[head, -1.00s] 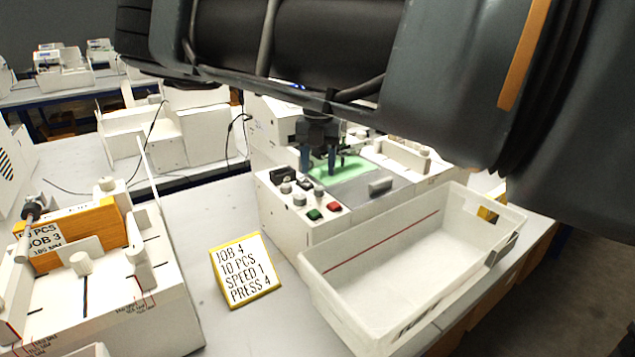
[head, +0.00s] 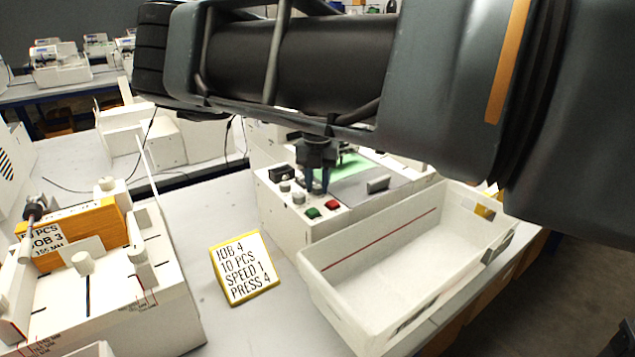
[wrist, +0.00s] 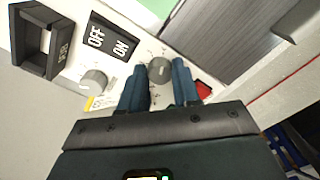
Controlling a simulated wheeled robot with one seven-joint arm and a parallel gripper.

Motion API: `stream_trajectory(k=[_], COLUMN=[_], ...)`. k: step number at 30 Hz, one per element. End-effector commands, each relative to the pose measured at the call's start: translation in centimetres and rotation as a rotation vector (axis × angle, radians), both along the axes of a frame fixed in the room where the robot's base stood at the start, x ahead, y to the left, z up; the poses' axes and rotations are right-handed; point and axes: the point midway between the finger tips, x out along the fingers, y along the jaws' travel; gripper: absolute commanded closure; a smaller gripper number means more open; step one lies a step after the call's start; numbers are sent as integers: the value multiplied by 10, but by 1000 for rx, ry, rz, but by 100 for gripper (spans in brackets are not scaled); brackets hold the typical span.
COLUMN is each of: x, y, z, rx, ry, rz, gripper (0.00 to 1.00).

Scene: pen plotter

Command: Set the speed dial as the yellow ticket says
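The yellow ticket (head: 244,268) stands on the table in the head view and reads JOB 4, 10 PCS, SPEED 1, PRESS 4. The plotter's control panel has two grey dials. One dial (wrist: 159,68) is between and just ahead of my fingertips in the wrist view. The other dial (wrist: 93,80) is to the left, by a small yellow label. I cannot read which is the speed dial or where either points. My gripper (head: 317,184) is open over the panel, its fingers (wrist: 158,82) apart. Whether they touch the dial cannot be told.
A green button (head: 313,213) and a red button (head: 332,205) sit at the panel's front. A white bin (head: 330,270) stands right of the ticket. Another machine (head: 110,300) is at left.

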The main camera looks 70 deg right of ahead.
Motion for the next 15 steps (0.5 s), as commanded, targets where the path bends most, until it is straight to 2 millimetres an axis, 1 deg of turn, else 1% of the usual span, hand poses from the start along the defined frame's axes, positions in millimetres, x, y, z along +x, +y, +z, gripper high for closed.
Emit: stream_trajectory(k=[1, 2, 9, 15], x=[0, 0, 0, 0], y=[0, 0, 0, 0], z=[0, 0, 0, 0], rx=[0, 0, 0, 0], ry=[0, 0, 0, 0], rz=[0, 0, 0, 10], gripper=[74, 77, 100, 100])
